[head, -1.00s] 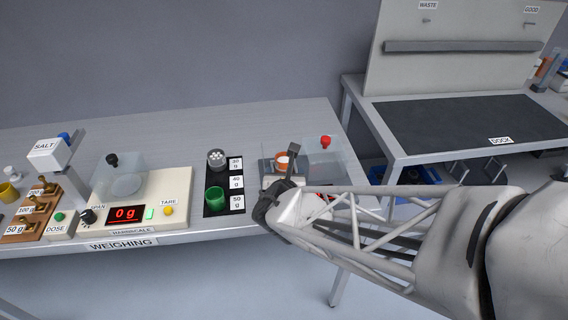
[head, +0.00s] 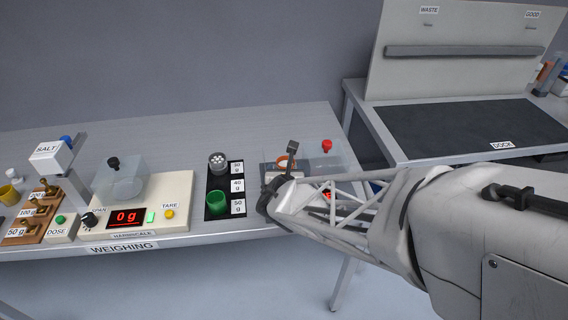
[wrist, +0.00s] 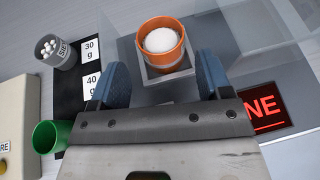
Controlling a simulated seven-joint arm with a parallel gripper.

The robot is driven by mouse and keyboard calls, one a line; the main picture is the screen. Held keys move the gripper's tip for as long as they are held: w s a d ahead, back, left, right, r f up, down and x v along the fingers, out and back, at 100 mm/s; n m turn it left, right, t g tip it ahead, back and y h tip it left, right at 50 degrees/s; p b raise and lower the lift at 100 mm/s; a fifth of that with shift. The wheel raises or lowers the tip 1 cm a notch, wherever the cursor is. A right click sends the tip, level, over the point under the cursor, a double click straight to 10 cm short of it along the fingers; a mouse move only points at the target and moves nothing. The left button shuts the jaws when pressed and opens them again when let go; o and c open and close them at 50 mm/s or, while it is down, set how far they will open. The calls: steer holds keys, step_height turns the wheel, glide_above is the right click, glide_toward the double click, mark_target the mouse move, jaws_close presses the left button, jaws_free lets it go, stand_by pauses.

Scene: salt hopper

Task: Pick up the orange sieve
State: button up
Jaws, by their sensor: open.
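The orange sieve (wrist: 163,46) is a round orange cup holding white grains. It stands upright on a small grey square base (wrist: 165,70) near the top middle of the wrist view. In the head view the orange sieve (head: 284,162) is partly hidden behind my wrist. My gripper (wrist: 160,80) is open. Its two blue fingers point toward the sieve, one on each side in the picture, with nothing between them at the tips. The sieve appears just beyond the fingertips, and I see no contact.
A grey cup of white balls (head: 218,160) and a green cup (head: 217,200) stand on a black mat left of my gripper. A clear box (head: 323,160) with a red knob (head: 327,146) is to the right. A red-lit display (wrist: 266,110) is close to the right finger.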

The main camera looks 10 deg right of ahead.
mark_target(285, 164)
steer(key=shift+w+d+f, duration=0.1)
steer(key=shift+w+f, duration=0.15)
steer(key=shift+w, duration=0.35)
steer(key=shift+f+x, duration=0.2)
steer(key=shift+x, duration=2.4)
steer(key=shift+s, duration=0.1)
steer(key=shift+c, duration=0.3)
steer(key=c, duration=0.8)
steer(key=shift+o, duration=0.2)
steer(key=shift+r, duration=0.1)
